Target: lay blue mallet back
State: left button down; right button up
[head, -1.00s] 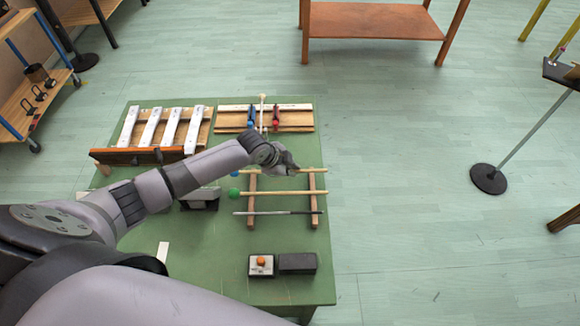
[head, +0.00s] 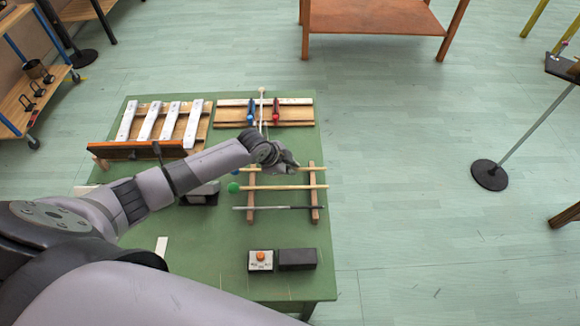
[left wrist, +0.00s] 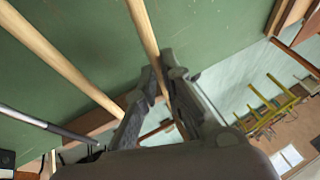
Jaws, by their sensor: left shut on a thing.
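The blue mallet's pale wooden shaft (head: 312,170) reaches across the upper part of the wooden rack (head: 252,208). Its blue head (head: 235,172) shows just left of my left arm's wrist. My left gripper (head: 292,167) is shut on the shaft between the two rails. In the left wrist view the fingers (left wrist: 162,88) close around the shaft (left wrist: 143,32). The gripper hides part of the shaft, and I cannot tell whether it touches both rails. My right gripper is not in view.
A green-headed mallet (head: 233,187) and a dark thin rod (head: 290,207) lie across the rack below. White bars (head: 170,122) and a board with red and blue handles (head: 296,116) stand behind. A small box with an orange button (head: 261,257) is in front.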

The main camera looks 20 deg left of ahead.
pick_arm(q)
jog(key=c, duration=1.6)
grip_release()
jog(key=shift+c, duration=0.2)
jog(key=v, duration=1.2)
